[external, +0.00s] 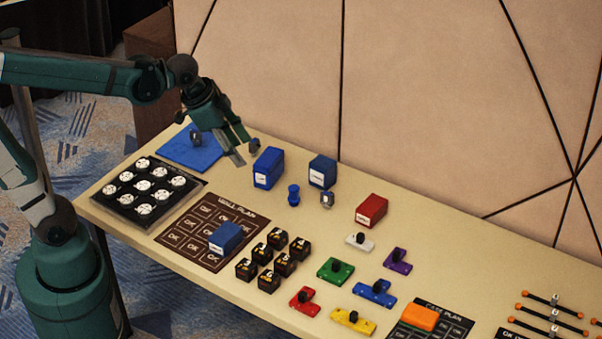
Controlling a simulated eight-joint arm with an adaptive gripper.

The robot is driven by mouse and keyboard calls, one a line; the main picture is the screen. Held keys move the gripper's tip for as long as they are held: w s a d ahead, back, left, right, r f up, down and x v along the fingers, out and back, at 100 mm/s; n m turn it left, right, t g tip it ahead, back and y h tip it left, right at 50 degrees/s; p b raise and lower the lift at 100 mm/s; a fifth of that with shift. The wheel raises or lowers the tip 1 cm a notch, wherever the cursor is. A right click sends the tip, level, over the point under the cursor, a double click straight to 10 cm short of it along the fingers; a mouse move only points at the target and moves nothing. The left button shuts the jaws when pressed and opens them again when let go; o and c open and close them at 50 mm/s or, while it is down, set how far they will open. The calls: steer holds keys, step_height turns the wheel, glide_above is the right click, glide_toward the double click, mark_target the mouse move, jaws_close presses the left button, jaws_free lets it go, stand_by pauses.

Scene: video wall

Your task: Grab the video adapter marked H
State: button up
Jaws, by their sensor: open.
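No letter H can be read on anything at this size, so I cannot tell which piece is the adapter marked H. One small dark grey piece (195,138) stands on the blue mat (207,158) at the back left. Another small grey piece (327,200) stands in front of a blue box, beside a blue spool (293,195). Either may be a video adapter. My gripper (245,152) is open, with nothing seen between its fingers. It hangs above the table's back edge, right of the mat and left of the blue boxes.
Blue boxes (268,168) (322,171) (225,237) and a red box (371,210) stand on the table. A black tray with white discs (145,210) is at left. Several black cubes (277,238) and colored blocks (335,270) fill the middle. A wall rises behind.

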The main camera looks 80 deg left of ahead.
steer(key=w+a+f+m+g, duration=0.1)
steer(key=w+a+f, duration=0.1)
steer(key=w+a, duration=0.35)
steer(key=w+a+f+m+g, duration=0.1)
steer(key=w+a, duration=0.2)
steer(key=a, duration=0.5)
steer(key=m+g+h, duration=0.1)
steer(key=m+g, duration=0.2)
steer(key=m, duration=0.1)
glide_above(255, 141)
step_height(255, 141, down, 25)
steer(key=shift+p, duration=0.35)
steer(key=shift+f, duration=0.1)
steer(key=shift+f, duration=1.15)
steer(key=shift+f, duration=0.15)
